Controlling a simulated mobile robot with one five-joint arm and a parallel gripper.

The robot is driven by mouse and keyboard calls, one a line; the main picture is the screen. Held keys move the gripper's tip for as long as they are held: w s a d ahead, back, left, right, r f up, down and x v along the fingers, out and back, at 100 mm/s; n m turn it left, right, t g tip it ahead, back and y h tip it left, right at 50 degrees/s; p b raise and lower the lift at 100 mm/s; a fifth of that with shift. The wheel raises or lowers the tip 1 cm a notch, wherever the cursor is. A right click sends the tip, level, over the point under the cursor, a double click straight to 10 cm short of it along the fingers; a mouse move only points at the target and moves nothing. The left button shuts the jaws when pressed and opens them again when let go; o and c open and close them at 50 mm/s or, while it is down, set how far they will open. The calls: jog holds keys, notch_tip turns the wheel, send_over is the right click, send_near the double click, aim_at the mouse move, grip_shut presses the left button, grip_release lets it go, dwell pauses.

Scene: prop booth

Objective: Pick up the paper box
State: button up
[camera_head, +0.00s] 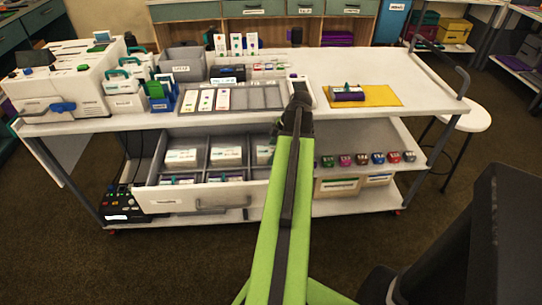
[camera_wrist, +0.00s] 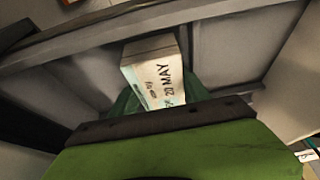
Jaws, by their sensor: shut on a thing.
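In the wrist view, a pale paper box (camera_wrist: 158,76) with dark lettering that reads "20 MAY" sits between the green fingers of my gripper (camera_wrist: 160,92). The fingers are shut on it, one on each side. The box lies among the grey walls of a compartmented drawer; whether it touches the drawer floor I cannot tell. Other white boxes (camera_head: 226,156) stand in the drawer's compartments to the left of the arm.
A white worktop (camera_head: 400,72) stands above the drawer, with a grey tray (camera_head: 262,97) and a yellow mat (camera_head: 381,95) on it. Several small coloured items (camera_head: 361,159) line the shelf to the right. A round stool (camera_head: 470,117) stands at the right.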

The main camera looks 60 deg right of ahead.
aim_at(268, 150)
notch_tip(268, 150, up, 5)
jog(key=p, duration=0.5)
jog(key=s+d+r+p, duration=0.3)
jog(key=s+r+p, duration=0.3)
jog(key=s, duration=0.5)
jog(key=shift+d+r, duration=0.15)
jog(key=shift+d, duration=0.1)
jog(key=shift+s, duration=0.1)
